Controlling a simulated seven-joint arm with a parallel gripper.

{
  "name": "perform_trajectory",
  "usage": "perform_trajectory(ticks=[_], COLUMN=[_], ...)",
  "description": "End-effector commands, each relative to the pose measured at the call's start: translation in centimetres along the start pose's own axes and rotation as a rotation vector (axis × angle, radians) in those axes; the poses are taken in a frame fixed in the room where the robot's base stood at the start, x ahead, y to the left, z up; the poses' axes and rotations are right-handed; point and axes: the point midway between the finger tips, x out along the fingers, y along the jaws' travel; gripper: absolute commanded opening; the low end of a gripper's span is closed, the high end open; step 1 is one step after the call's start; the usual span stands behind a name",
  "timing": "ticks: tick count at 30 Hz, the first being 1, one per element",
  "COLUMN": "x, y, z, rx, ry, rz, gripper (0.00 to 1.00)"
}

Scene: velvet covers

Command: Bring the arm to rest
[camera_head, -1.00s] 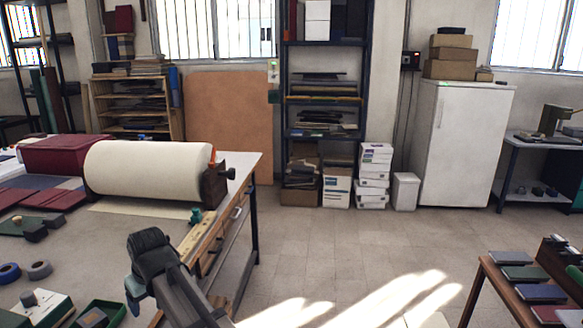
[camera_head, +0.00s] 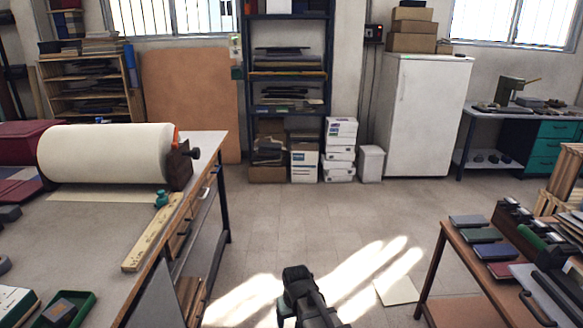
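My gripper (camera_head: 287,302) is at the bottom centre of the head view, at the end of my dark arm. It is over the open floor between the left workbench (camera_head: 105,218) and the right table (camera_head: 445,262). The fingers point away from the camera's clear sight and are partly hidden by the wrist. I cannot tell whether they are open or shut, and no held thing shows.
The left bench bears a cream roll (camera_head: 105,155), a wooden ruler (camera_head: 150,235) and a green tray (camera_head: 68,310). The right table bears several small books (camera_head: 480,235). A paper sheet (camera_head: 396,291) lies on the floor.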

Motion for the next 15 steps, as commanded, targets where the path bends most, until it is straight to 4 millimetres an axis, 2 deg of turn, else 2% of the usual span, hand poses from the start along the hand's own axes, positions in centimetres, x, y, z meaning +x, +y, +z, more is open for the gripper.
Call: perform_trajectory(ticks=[1,6,15], x=[0.9,3.4,5.9], y=[2.1,7.2,12.4], z=[1.7,5.9,11.4], rx=[0.04,0.152,0.281], ry=[-0.014,-0.049,-0.09], rz=[0.005,0.018,0.029], gripper=[0.74,0.74,0.74])
